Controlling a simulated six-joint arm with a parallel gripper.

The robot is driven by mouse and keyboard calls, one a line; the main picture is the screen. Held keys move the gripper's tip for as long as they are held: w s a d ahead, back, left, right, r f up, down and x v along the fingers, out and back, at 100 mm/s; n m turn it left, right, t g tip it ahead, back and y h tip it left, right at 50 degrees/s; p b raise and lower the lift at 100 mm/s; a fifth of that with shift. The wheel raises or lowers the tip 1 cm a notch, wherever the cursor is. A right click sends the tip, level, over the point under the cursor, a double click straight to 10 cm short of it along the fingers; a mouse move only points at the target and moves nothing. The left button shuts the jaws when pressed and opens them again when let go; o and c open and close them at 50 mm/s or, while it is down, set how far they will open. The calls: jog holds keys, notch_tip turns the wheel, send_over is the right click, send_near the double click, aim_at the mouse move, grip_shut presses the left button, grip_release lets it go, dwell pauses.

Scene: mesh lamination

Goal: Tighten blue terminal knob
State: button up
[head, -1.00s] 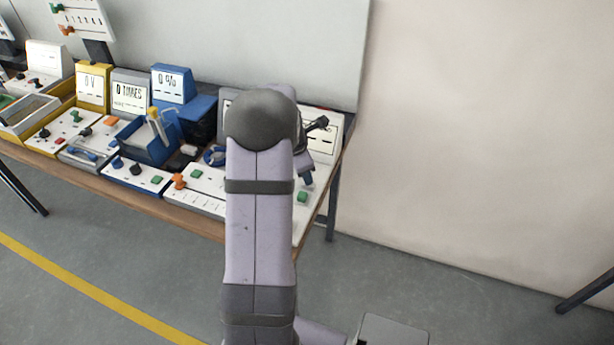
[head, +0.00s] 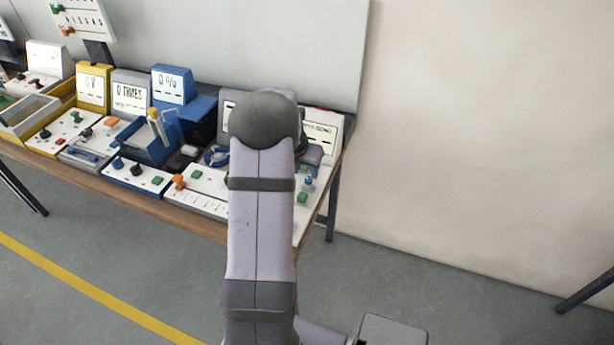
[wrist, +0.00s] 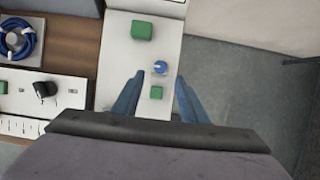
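The blue terminal knob (wrist: 159,67) stands on a white panel (wrist: 115,60) in the wrist view, between two green blocks. My gripper (wrist: 160,75) is open. Its two blue fingers point toward the panel, one to the left and one to the right of the knob, with clear gaps on both sides. Whether the fingertips are level with the knob or above it I cannot tell. In the head view my arm covers much of the panel, and I cannot clearly separate the knob from the fingers there.
Green blocks sit on the panel above (wrist: 142,29) and below (wrist: 156,92) the knob in the wrist view. A coiled blue cable (wrist: 18,38) and a black knob (wrist: 44,90) are to the left. The floor (wrist: 245,90) lies beyond the panel's right edge.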

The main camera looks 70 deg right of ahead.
aim_at(308, 180)
jog(key=shift+p+x, duration=0.75)
jog(key=shift+x, duration=2.2)
grip_shut()
